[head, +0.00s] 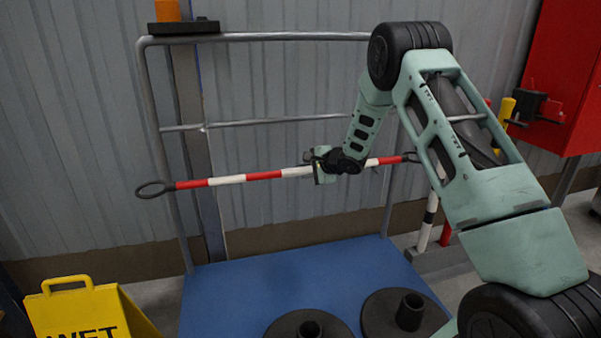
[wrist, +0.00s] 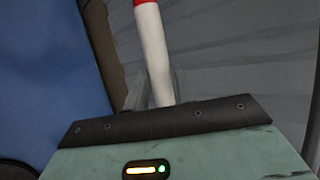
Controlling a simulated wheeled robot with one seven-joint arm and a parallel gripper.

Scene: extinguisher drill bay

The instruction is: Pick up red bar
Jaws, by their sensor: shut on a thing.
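The red bar (head: 264,176) is a red-and-white banded rod with a dark ring at its left end and a dark end at the right. In the head view it is held nearly level above a blue cart, its right end a little higher. My gripper (head: 322,165) is shut on the bar to the right of its middle, and the gripper hides that stretch. In the wrist view a white stretch of the bar (wrist: 153,50) with a red band at the top runs down to the gripper (wrist: 152,100). The fingertips there are hard to make out.
The blue cart (head: 240,290) with a grey rail frame (head: 285,123) stands behind and below the bar. Two black round bases (head: 380,318) sit on it. A yellow wet-floor sign (head: 75,310) is at lower left. A red cabinet (head: 565,75) hangs at right.

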